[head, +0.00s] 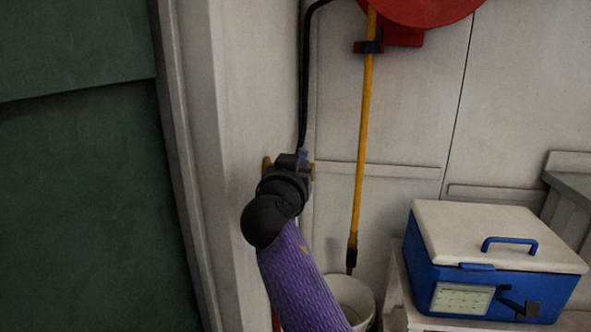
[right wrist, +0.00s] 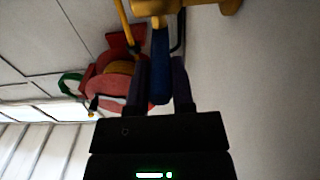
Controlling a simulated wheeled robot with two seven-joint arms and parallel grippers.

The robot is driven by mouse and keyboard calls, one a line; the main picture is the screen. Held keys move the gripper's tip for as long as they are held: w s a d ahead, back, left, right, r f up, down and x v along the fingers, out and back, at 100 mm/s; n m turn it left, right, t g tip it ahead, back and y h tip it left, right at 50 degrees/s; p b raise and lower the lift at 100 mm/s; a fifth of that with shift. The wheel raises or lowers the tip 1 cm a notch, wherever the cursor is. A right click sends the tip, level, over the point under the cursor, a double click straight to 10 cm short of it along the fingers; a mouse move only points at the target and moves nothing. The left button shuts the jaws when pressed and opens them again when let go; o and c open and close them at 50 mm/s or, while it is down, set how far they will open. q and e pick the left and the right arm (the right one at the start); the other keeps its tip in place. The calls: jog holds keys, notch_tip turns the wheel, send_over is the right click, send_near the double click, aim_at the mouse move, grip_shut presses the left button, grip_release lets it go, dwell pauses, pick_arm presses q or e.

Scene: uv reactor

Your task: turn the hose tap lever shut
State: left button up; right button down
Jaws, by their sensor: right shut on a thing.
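The hose tap has a brass body (head: 267,166) mounted at the pale wall post, mostly hidden behind my right gripper in the head view. Its brass body (right wrist: 190,7) shows at the top of the right wrist view. The blue tap lever (right wrist: 160,66) lies between the two dark fingers of my right gripper (right wrist: 161,78), which is shut on it. In the head view my right gripper (head: 292,163) covers the tap, with only a bit of blue lever (head: 303,156) showing. My left gripper is in neither view.
A black hose (head: 304,80) rises above the tap. A blue box with white lid (head: 495,237) stands at right. A dark green panel (head: 75,170) fills the left.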

jog(key=shift+f, duration=0.4)
